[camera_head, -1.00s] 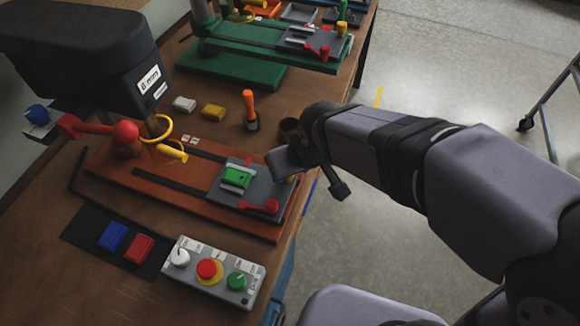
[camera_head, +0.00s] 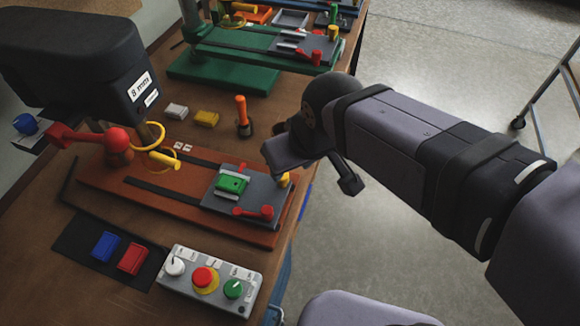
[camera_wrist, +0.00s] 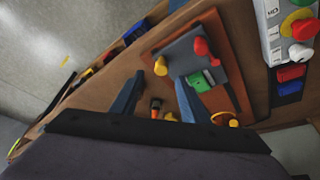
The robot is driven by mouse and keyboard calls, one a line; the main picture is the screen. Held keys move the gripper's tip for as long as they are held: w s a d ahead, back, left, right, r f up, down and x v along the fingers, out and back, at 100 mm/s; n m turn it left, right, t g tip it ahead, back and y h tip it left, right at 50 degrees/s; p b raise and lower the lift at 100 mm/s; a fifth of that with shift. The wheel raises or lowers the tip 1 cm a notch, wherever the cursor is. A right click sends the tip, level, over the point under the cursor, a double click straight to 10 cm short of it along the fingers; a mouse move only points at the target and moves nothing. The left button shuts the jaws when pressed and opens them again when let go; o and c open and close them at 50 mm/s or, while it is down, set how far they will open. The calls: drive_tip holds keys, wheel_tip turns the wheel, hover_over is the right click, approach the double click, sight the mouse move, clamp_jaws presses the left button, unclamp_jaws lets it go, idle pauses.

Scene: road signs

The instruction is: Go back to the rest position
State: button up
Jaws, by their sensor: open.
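My gripper (camera_head: 308,168) is open and empty, held in the air past the right edge of the bench. Its two dark fingers also show spread apart in the wrist view (camera_wrist: 158,80). Near it on the bench is the rust-orange machine base (camera_head: 115,190). A grey vise plate (camera_head: 218,207) on that base holds a green block (camera_head: 231,184) and a red lever (camera_head: 254,212). The green block also shows in the wrist view (camera_wrist: 199,82), beyond the fingertips. No contact between my gripper and these things is visible.
An orange-handled tool (camera_head: 241,110) stands upright near my wrist. A green machine (camera_head: 225,72) stands behind. Open floor (camera_head: 430,60) lies to the right.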

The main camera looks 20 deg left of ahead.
idle(0.4)
drive_tip(key=s+d+f+m+g+h, duration=0.1)
drive_tip(key=s+d+f+g+h, duration=0.15)
drive_tip(key=d+f, duration=0.7)
drive_tip(key=s+d+f+m+p, duration=0.1)
drive_tip(key=d+m, duration=0.7)
drive_tip(key=d, duration=0.9)
drive_tip(key=shift+s+d+f+g+h+p, duration=0.2)
drive_tip(key=shift+f+g+h+p, duration=0.15)
drive_tip(key=shift+f+p, duration=0.55)
drive_tip(key=shift+a+r, duration=0.1)
drive_tip(key=shift+a, duration=0.05)
drive_tip(key=shift+c, duration=0.2)
